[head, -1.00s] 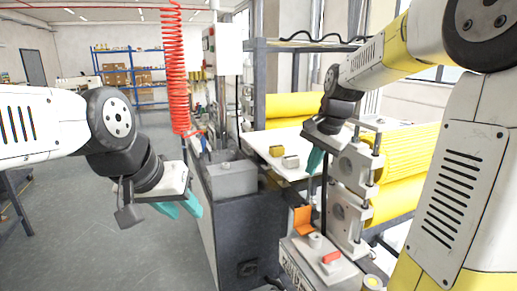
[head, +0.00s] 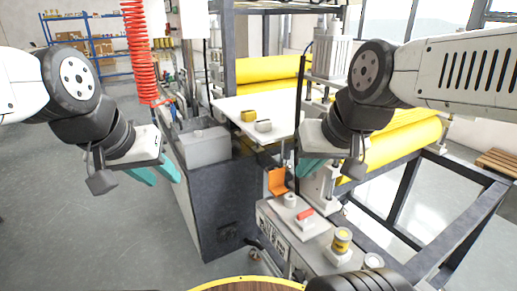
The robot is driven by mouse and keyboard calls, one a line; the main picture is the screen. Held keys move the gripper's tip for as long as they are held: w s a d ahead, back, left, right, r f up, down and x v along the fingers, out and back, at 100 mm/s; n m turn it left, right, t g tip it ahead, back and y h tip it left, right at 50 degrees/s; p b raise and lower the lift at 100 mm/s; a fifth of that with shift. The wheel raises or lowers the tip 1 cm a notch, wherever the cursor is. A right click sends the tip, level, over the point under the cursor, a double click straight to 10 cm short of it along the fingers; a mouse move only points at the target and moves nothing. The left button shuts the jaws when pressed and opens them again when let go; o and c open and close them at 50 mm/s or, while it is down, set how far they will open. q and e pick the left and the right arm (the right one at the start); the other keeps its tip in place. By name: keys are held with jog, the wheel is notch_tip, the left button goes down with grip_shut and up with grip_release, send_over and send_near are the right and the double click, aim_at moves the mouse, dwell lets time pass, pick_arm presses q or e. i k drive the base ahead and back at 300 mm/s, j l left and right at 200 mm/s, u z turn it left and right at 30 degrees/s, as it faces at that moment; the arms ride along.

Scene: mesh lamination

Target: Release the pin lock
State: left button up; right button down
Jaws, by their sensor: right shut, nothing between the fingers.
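The laminating machine stands in front of me, with yellow rollers (head: 398,143) at its right and a metal roller mount (head: 320,187) at their near end. I cannot clearly pick out the pin lock; my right gripper hides part of the mount. My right gripper (head: 311,170) has teal fingers close together, in front of the mount, above an orange bracket (head: 278,182); touching cannot be told. My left gripper (head: 157,174) hangs at the left, its teal fingers apart and empty, beside the grey box (head: 203,146) on the machine.
A white table (head: 235,105) holds two small blocks. A red coiled hose (head: 140,50) hangs between the arms. The floor at left is clear.

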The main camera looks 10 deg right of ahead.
aim_at(303, 215)
jog(key=j+z, duration=0.1)
jog(key=z, duration=0.3)
jog(key=i+j+z, duration=0.1)
jog(key=z, duration=0.35)
jog(key=j+z, duration=0.1)
jog(key=z, duration=0.3)
jog(key=j+z, duration=0.15)
jog(key=z, duration=0.25)
jog(key=j+z, duration=0.25)
jog(key=j, duration=0.25)
jog(key=j+z, duration=0.25)
jog(key=j, duration=0.25)
jog(key=k+j+z, duration=0.15)
jog(key=j+z, duration=0.15)
jog(key=j, duration=0.15)
jog(key=k+j+z, duration=0.25)
jog(key=j, duration=0.2)
jog(key=k+j, duration=0.1)
jog(key=j, duration=0.25)
jog(key=k+j, duration=0.15)
jog(key=j, duration=0.2)
jog(key=k+j, duration=0.1)
jog(key=j, duration=0.25)
